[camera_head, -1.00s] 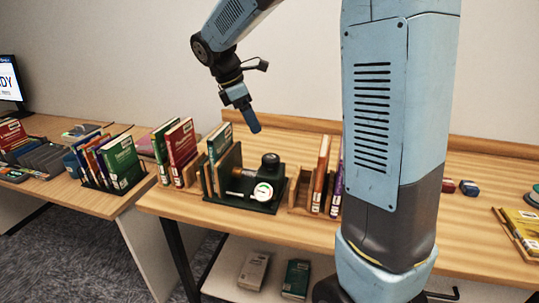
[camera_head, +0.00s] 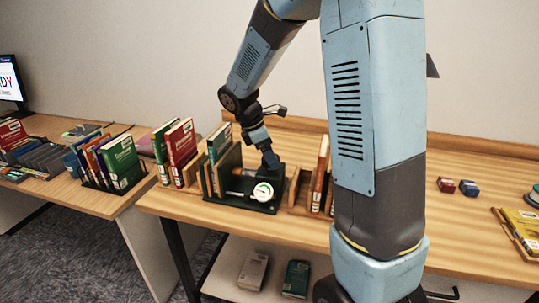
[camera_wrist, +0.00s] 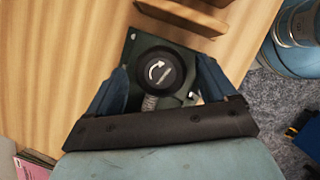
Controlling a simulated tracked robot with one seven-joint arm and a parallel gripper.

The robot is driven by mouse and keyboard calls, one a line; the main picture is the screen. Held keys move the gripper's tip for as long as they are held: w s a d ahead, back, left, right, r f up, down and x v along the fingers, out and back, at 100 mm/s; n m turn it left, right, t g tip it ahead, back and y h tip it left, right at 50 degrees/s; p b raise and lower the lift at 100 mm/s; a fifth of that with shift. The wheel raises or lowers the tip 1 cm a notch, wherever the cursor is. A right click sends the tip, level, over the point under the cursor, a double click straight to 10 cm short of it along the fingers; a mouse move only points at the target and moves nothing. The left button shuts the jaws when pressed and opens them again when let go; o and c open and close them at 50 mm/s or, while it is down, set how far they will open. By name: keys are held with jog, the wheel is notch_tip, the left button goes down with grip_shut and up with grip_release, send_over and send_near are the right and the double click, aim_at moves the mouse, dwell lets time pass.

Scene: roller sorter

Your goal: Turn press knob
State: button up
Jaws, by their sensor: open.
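The press knob (camera_wrist: 160,72) is a round black cap with a white curved arrow, seen from above in the wrist view. It belongs to a dark green press (camera_head: 240,203) with a round white gauge (camera_head: 263,191) on the wooden table in the head view. My gripper (camera_wrist: 163,80) is open, with one blue finger on each side of the knob. I cannot tell whether the fingers touch it. In the head view my gripper (camera_head: 271,161) points down over the press and hides the knob. A metal screw shaft (camera_wrist: 150,102) shows below the knob.
Books (camera_head: 181,143) stand upright left of the press, and another book (camera_head: 320,168) stands in a wooden rack to its right. Red and blue small blocks (camera_head: 457,186) lie farther right on open tabletop. A wooden rack edge (camera_wrist: 183,15) is close to the knob.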

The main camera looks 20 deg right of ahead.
jog(key=shift+f, duration=0.1)
jog(key=c, duration=1)
